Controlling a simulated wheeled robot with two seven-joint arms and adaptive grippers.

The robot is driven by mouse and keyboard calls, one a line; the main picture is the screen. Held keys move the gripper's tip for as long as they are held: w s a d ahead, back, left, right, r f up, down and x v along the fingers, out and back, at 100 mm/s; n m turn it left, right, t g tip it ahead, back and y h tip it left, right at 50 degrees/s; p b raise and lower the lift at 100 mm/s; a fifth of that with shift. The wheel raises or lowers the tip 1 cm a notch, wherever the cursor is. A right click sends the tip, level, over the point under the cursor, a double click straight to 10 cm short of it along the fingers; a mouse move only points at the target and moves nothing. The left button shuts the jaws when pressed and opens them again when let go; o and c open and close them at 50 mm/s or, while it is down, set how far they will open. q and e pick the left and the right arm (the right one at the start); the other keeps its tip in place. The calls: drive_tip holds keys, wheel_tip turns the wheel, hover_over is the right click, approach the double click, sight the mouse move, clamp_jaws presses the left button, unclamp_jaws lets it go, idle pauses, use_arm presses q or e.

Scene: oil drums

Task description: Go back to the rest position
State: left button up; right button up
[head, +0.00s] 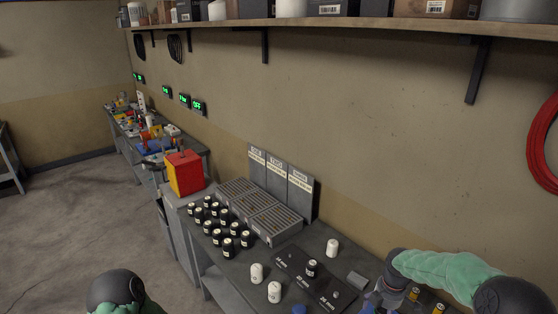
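My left arm (118,290) shows only as a dark joint and green sleeve at the bottom left, over the floor. Its gripper is out of the picture. My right arm (445,270) comes in from the lower right over the near end of the grey bench (235,280). The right gripper (372,299) is partly visible at the bottom edge, low by the right end of the black labelled board (310,283). Whether its fingers are open or shut is hidden. One black drum (311,268) stands on the board. White drums (332,247) stand around it.
Several black drums (218,222) with pale labels stand on the bench, beside grey slotted racks (262,215) with upright signs. A red and yellow box (184,172) stands at the far end. A loaded wall shelf (350,24) runs above. Open floor (75,225) lies left.

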drive_tip(key=s+a+f+m+y, duration=0.2)
drive_tip(key=s+a+f+m, duration=0.3)
drive_tip(key=f, duration=0.3)
drive_tip(key=s+a+f+m+y, duration=0.1)
drive_tip(key=s+a+f+m, duration=0.3)
drive_tip(key=a+f, duration=0.3)
drive_tip(key=s+a+f+m, duration=0.35)
drive_tip(key=s+m, duration=0.25)
drive_tip(key=s, duration=0.3)
drive_tip(key=s+a+f+m, duration=0.35)
drive_tip(key=s+m, duration=0.25)
drive_tip(key=s, duration=0.2)
use_arm(q)
wheel_tip(320, 180, down, 27)
drive_tip(key=b, duration=2.7)
drive_tip(key=shift+w+d, duration=0.15)
drive_tip(key=shift+w, duration=0.2)
use_arm(e)
wheel_tip(320, 180, down, 25)
drive_tip(key=w+a+n, duration=0.1)
drive_tip(key=w+a, duration=0.1)
drive_tip(key=shift+w+a+r+n+y, duration=0.15)
drive_tip(key=shift+w+n+y, duration=0.15)
drive_tip(key=shift+y, duration=0.1)
